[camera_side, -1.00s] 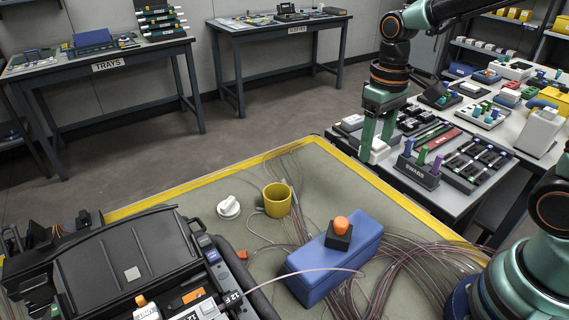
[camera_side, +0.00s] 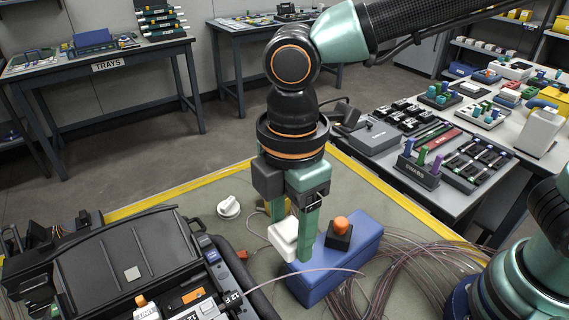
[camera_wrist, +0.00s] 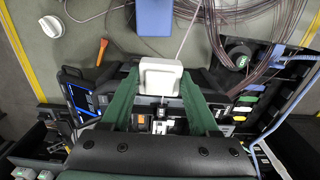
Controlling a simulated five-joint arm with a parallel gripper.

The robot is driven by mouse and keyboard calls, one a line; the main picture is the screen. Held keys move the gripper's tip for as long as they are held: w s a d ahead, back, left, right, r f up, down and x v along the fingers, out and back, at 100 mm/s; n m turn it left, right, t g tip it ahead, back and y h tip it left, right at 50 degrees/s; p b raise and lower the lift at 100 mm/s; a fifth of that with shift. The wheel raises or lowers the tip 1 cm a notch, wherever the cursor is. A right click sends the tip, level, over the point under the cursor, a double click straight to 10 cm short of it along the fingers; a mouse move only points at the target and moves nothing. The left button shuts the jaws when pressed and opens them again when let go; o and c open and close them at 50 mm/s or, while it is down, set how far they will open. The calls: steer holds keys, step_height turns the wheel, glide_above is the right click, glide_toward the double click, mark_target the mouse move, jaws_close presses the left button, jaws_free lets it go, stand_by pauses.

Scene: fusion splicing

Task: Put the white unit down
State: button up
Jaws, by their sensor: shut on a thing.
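The white unit (camera_side: 284,237) is a small white block. My gripper (camera_side: 293,232) is shut on it, with one green finger on either side, and holds it in front of the blue box (camera_side: 362,248). In the wrist view the white unit (camera_wrist: 161,78) sits between the two green fingertips (camera_wrist: 160,92). Below it in that view is the open black case (camera_wrist: 232,92) with the splicing gear. In the side view I cannot tell how high the unit hangs, but it looks clear of the mat.
A black block with an orange knob (camera_side: 340,230) sits on the blue box. Coiled clear tubing (camera_side: 420,270) lies at right. A white round knob (camera_side: 229,207) lies on the yellow-edged mat. The black case lid (camera_side: 110,262) stands at left. The yellow cup is mostly hidden behind my gripper.

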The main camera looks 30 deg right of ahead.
mark_target(289, 311)
step_height(289, 311, down, 20)
steer(key=shift+r, duration=0.2)
steer(key=shift+f, duration=0.15)
stand_by(0.4)
steer(key=o, duration=1.3)
steer(key=shift+o, duration=0.2)
step_height(289, 311, up, 12)
steer(key=w+d+r+m+t, duration=0.1)
steer(key=d+r+m, duration=0.3)
steer(key=d, duration=0.4)
steer(key=w+d+r+m+t, duration=0.1)
steer(key=d+r+m+t, duration=0.1)
steer(key=d+r+m, duration=0.2)
steer(key=w+d+r+m+t, duration=0.2)
steer(key=d+r+m, duration=0.2)
steer(key=d+m, duration=0.5)
steer(key=d, duration=0.5)
steer(key=shift+d+r, duration=0.15)
steer(key=shift+r, duration=0.15)
steer(key=shift+o, duration=0.5)
steer(key=shift+d+m+t, duration=0.3)
steer(key=shift+d+m, duration=0.1)
steer(key=shift+m, duration=0.1)
